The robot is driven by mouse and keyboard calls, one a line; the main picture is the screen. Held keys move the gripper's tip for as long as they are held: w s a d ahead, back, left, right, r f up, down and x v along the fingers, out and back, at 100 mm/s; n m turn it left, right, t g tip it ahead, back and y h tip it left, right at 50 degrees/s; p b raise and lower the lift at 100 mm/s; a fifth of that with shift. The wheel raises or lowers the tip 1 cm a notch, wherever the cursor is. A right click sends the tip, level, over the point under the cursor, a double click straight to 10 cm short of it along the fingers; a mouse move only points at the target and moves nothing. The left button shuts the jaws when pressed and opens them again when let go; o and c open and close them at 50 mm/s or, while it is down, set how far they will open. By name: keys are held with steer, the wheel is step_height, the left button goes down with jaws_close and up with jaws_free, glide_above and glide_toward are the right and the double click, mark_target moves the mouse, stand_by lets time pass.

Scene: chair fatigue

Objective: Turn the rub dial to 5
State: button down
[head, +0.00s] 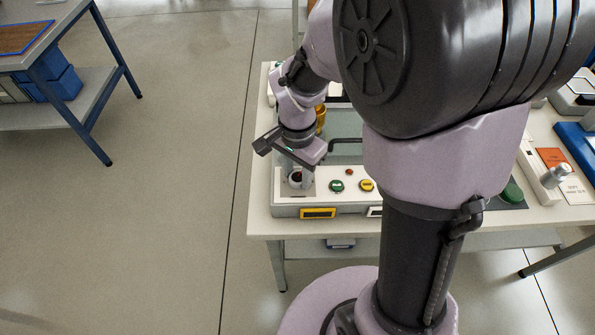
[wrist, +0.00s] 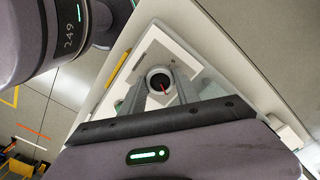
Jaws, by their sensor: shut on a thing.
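The rub dial (wrist: 159,81) is a round knob with a pale rim, a dark face and a red pointer line, set on a light panel. In the head view the dial (head: 296,178) sits at the left end of the machine's front panel, partly covered by my gripper. My gripper (wrist: 160,92) points down at the panel, with its two fingers on either side of the dial, shut on it. In the head view my gripper (head: 297,172) is directly over the dial. The scale numbers around the dial are too small to read.
Right of the dial are a green button (head: 336,186), a yellow button (head: 367,185) and a small red button (head: 349,171). A yellow-framed display (head: 318,213) is on the machine's front. A clear-walled chamber (head: 345,125) stands behind the panel. Open floor lies left of the table.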

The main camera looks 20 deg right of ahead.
steer(key=n+p, duration=0.2)
steer(key=n, duration=0.3)
steer(key=shift+r, duration=0.1)
steer(key=n+p, duration=0.2)
steer(key=n, duration=0.4)
steer(key=shift+n+p, duration=0.3)
steer(key=n+p, duration=0.2)
steer(key=n, duration=0.4)
steer(key=n+p, duration=0.2)
steer(key=n, duration=0.3)
steer(key=shift+n, duration=0.4)
steer(key=shift+p, duration=0.3)
steer(key=c, duration=0.9)
jaws_free()
